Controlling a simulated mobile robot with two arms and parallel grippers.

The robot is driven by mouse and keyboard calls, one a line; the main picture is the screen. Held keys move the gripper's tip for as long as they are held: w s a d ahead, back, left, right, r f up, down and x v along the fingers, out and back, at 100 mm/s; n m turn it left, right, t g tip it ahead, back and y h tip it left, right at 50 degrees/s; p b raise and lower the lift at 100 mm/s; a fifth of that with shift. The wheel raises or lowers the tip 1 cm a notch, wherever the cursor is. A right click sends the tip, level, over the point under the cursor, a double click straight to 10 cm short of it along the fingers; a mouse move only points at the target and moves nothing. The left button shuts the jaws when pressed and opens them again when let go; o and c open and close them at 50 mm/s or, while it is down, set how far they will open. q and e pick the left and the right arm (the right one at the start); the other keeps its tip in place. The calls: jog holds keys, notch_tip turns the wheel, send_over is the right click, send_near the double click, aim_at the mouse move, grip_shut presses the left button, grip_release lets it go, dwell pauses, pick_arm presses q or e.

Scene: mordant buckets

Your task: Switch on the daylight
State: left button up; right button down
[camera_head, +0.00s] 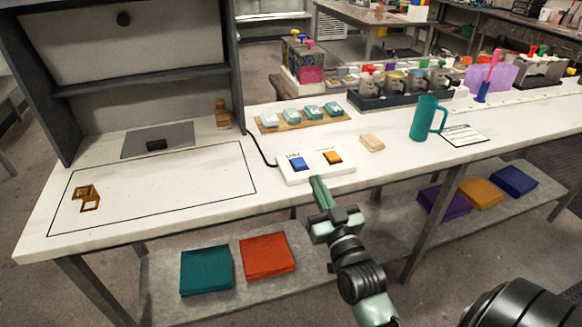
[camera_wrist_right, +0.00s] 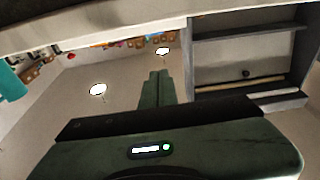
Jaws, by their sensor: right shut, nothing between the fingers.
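A white switch box (camera_head: 316,172) sits near the front edge of the bench, with a cable running back from its left side. In the right wrist view the shut green fingers (camera_wrist_right: 155,87) show, but the box does not. My left gripper is not in view.
A tan block (camera_head: 371,143) and a teal mug (camera_head: 425,118) stand right of the box. Teal-topped items on a wooden board (camera_head: 300,121) stand behind it. A brass piece (camera_head: 88,197) lies in the outlined area at left. Folded cloths (camera_head: 268,255) lie on the lower shelf.

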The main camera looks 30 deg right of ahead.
notch_tip(320, 180, up, 2)
jog(key=r+p, duration=0.1)
jog(key=p, duration=0.1)
send_over(304, 174)
jog(key=shift+s+f, duration=0.2)
jog(key=shift+f, duration=0.05)
jog(key=f, duration=0.3)
jog(key=shift+w, duration=0.25)
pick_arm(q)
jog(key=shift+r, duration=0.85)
pick_arm(e)
jog(key=shift+s+f, duration=0.1)
jog(key=shift+f, duration=0.4)
